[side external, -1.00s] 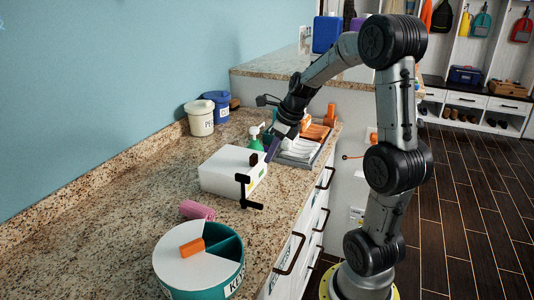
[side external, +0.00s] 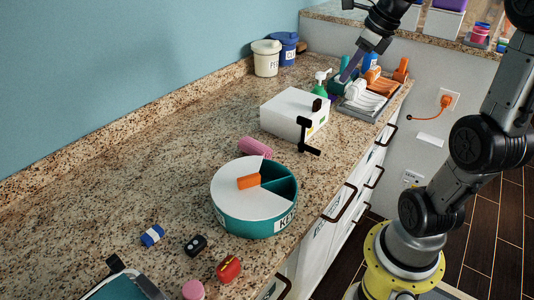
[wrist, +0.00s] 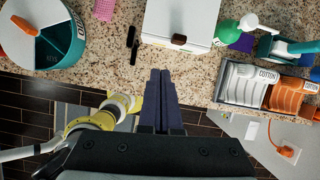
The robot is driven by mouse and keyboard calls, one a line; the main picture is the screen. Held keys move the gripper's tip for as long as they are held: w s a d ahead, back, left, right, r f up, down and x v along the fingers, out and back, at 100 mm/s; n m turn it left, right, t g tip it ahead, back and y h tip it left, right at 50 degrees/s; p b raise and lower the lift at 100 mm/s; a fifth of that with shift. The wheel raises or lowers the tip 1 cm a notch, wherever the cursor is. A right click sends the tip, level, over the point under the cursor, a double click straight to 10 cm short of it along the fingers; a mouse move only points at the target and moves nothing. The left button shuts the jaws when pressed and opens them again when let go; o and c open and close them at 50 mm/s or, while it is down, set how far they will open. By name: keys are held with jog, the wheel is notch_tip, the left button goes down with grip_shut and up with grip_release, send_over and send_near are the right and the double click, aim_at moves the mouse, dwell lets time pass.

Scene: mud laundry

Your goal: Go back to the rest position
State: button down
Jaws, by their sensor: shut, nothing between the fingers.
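My gripper (side external: 348,74) is at the upper right in the side view, its dark purple fingers pointing down and left. In that picture the fingertips overlap the area beside the tray (side external: 349,108) of folded cloths. In the wrist view the two fingers (wrist: 161,73) lie together, with nothing between them. They appear above the front edge of the counter, apart from the objects there. Part of my arm is cut off by the top and right edges of the side view.
On the granite counter (side external: 120,195) stand a white box (side external: 285,112), a black clamp-like piece (side external: 303,136), a teal round container (side external: 245,220), a pink roll (side external: 255,147), a green pump bottle (side external: 320,84) and two lidded tubs. Small items lie at the near end.

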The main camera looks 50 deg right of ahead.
jog(key=s+a+n, duration=0.4)
jog(key=a+n, duration=0.7)
jog(key=a, duration=0.5)
jog(key=s+a+f+n, duration=0.1)
jog(key=s+f+n, duration=0.1)
jog(key=n, duration=0.9)
jog(key=s+a+f+n+t, duration=0.1)
jog(key=s+f+n, duration=0.2)
jog(key=n, duration=0.9)
jog(key=shift+s+a+f+n, duration=0.3)
jog(key=shift+s+a+f, duration=0.05)
jog(key=shift+s, duration=0.65)
